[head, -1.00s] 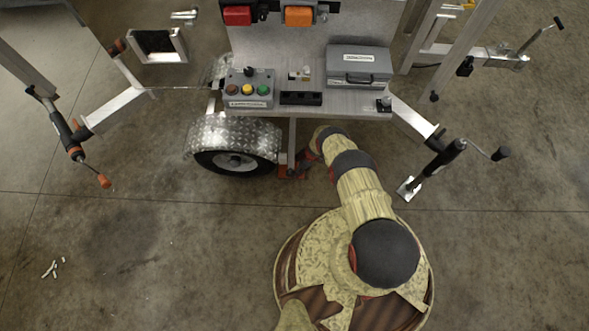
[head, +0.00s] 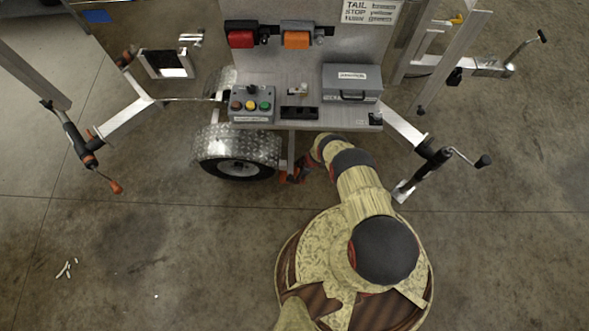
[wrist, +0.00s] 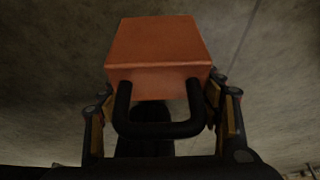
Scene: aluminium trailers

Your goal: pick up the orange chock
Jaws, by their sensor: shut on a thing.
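The orange chock (wrist: 158,48) fills the upper middle of the wrist view as a block with a black handle (wrist: 160,129) on its near face. My gripper (wrist: 160,118) is shut on the handle, with a finger at each side. In the head view a small piece of the orange chock (head: 283,176) shows beside the trailer wheel (head: 238,169). My gripper (head: 298,174) is there too, small and dark, partly hidden by my arm. Whether the chock touches the floor cannot be told.
A trailer deck (head: 330,115) stands just beyond, with a button box (head: 252,104) and a grey case (head: 352,83) on it. A jack with a crank (head: 434,165) is at right, another (head: 82,145) at left. The near left floor is mostly open, with small white pieces (head: 67,268).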

